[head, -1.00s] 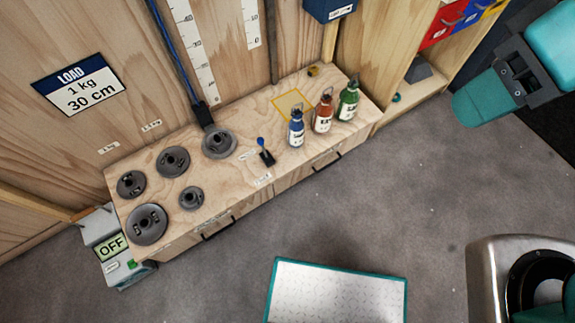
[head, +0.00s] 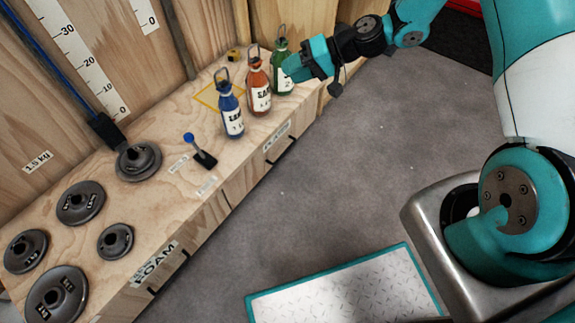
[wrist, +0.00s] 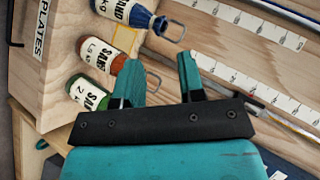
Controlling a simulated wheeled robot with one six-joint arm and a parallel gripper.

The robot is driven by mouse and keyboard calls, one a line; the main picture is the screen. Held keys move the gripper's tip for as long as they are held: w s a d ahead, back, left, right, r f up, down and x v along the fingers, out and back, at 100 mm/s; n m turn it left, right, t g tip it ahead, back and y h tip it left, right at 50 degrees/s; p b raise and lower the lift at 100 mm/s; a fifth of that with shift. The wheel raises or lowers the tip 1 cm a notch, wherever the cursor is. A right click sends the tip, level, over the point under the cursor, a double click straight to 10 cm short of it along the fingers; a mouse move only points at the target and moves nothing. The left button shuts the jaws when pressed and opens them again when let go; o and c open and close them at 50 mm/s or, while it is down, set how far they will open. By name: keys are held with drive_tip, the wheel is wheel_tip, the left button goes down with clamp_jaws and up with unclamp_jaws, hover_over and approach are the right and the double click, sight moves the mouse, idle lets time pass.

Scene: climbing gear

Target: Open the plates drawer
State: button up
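The plates drawer (head: 264,158) is in the right part of the wooden bench's front, below the bottles. Its small label is hard to read in the head view, but "PLATES" (wrist: 38,30) reads clearly at the wrist view's upper left. A dark handle (head: 281,152) shows on the drawer front; a dark bar (wrist: 11,25) sits at the wrist view's left edge. My gripper (head: 298,67) is beside the green bottle, above the bench's right end and away from the handle. In the wrist view my gripper (wrist: 160,82) has its fingers apart with nothing held. The drawer looks shut.
Blue (head: 231,110), red (head: 259,88) and green (head: 281,75) bottles stand close together above the drawer. Several dark weights (head: 80,203) and a small blue-knobbed lever (head: 200,152) share the bench top. Floor before the bench is clear to a teal-edged platform (head: 345,290).

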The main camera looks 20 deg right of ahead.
drive_tip(key=d+f+m+t+b, duration=0.2)
drive_tip(key=f+b, duration=0.1)
drive_tip(key=f, duration=0.6)
drive_tip(key=w+d+f+m+t+b, duration=0.1)
drive_tip(key=d+f+m+b, duration=0.2)
drive_tip(key=f, duration=0.6)
drive_tip(key=d+f+m+t+b, duration=0.15)
drive_tip(key=f+b, duration=0.25)
drive_tip(key=f, duration=0.5)
drive_tip(key=m+t+h+b, duration=0.2)
drive_tip(key=m+t+b, duration=0.25)
drive_tip(key=b, duration=0.25)
approach(287, 149)
drive_tip(key=shift+f+b+x, duration=0.15)
drive_tip(key=shift+b+x, duration=2.05)
drive_tip(key=shift+x, duration=0.35)
drive_tip(key=shift+f+b+x, duration=0.15)
drive_tip(key=shift+b+x, duration=2.05)
drive_tip(key=shift+x, duration=0.35)
drive_tip(key=shift+d, duration=0.15)
drive_tip(key=shift+c, duration=0.2)
clamp_jaws()
